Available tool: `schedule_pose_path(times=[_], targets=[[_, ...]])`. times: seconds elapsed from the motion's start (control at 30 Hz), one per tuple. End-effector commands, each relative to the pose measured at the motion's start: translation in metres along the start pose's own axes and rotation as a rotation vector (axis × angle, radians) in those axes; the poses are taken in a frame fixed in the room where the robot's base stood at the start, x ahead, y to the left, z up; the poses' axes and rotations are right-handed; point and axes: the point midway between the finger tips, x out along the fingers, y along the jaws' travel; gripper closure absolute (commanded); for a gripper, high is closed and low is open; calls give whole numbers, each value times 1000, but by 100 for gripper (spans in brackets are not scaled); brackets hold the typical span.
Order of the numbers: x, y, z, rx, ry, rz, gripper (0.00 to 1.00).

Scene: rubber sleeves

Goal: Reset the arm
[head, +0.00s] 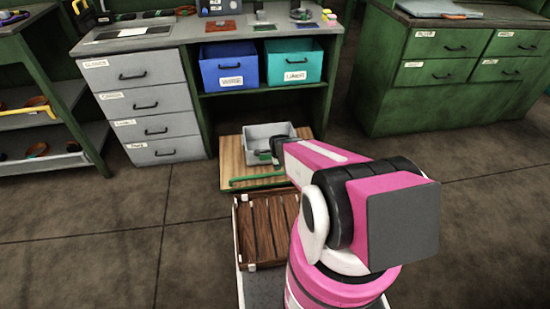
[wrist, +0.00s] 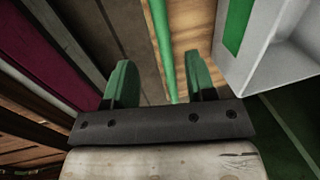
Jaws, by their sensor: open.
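My gripper (wrist: 153,85) is open and empty in the wrist view, its two green fingers spread apart. In the head view my pink and white arm reaches forward, and my gripper (head: 262,155) is small and partly hidden at its far end, near a light grey bin (head: 268,131). The bin also shows at the upper right of the wrist view (wrist: 262,62). A green rod (head: 258,180) lies along the near side of a wooden board (head: 230,158). In the wrist view the rod (wrist: 163,45) runs beyond the gap between the fingers.
A dark slatted wooden crate (head: 268,228) is in front of the board. Behind stands a workbench with grey drawers (head: 140,105), a blue bin (head: 230,68) and a teal bin (head: 293,64). Green drawers (head: 440,50) are at the right and a shelf (head: 70,150) at the left. Floor is open on both sides.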

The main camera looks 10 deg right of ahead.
Motion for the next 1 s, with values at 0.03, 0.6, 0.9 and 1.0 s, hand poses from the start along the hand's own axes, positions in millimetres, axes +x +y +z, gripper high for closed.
schedule_pose_path(times=[0.03, 0.6, 0.9, 1.0], targets=[[0, 0, 0, 0, 0, 0, 50], [-110, 10, -10, -517, -13, 59, 50], [-221, 36, -20, -1112, -71, 120, 50], [-250, 46, -22, -1287, -98, 134, 50]])
